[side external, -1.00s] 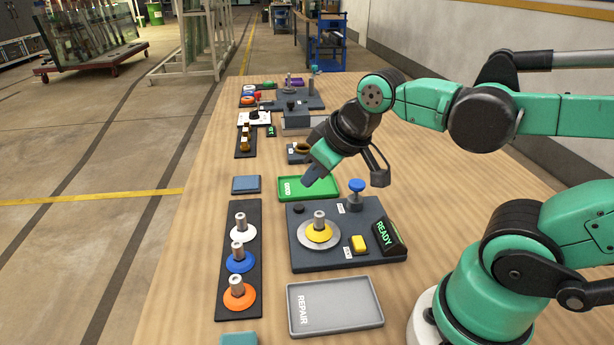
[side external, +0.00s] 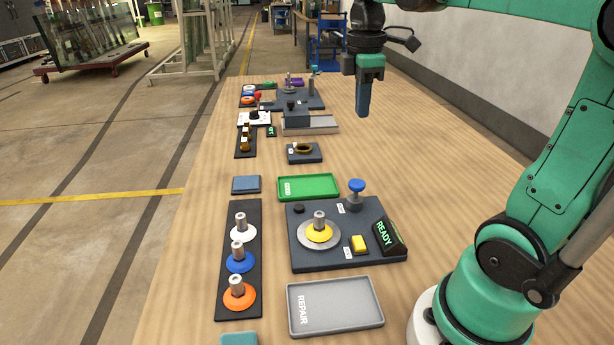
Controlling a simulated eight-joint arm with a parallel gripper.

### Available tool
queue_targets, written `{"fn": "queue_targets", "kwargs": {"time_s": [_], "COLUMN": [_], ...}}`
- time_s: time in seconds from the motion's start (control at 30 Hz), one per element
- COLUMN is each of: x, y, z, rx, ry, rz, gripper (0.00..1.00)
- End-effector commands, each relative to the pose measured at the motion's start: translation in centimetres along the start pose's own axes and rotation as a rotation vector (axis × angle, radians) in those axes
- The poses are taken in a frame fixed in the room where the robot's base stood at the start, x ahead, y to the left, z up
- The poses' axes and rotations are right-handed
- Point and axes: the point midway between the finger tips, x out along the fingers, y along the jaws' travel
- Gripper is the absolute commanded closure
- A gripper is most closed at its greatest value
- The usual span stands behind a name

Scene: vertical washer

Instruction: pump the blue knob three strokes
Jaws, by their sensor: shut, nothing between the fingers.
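The blue knob (side external: 357,186) sits on a grey post at the back right of the dark station plate (side external: 313,264). It stands upright and nothing touches it. My gripper (side external: 363,112) is high above the table, pointing down, with its fingers shut and empty. In the picture it is straight above the knob with a clear gap; how far behind or in front of the knob it is, I cannot tell for sure. A display reading READY (side external: 389,236) stands at the plate's right edge.
The plate also carries a yellow disc (side external: 318,232) on a metal spindle and a yellow button (side external: 359,243). A green tray (side external: 308,187) lies behind, a grey REPAIR tray (side external: 335,305) in front. A rack (side external: 225,270) with coloured discs is at left.

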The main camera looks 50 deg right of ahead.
Motion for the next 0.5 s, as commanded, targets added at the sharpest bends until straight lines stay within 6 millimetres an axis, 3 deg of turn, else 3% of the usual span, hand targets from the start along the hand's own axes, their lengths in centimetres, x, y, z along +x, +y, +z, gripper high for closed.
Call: {"fn": "queue_targets", "kwargs": {"time_s": [0.17,0.5], "x": [1.0,6.7], "y": [0.0,0.0], "z": [0.0,0.0], "rx": [0.001,0.002], "ry": [0.001,0.001], "rz": [0.001,0.001], "gripper": [1.0,1.0]}}
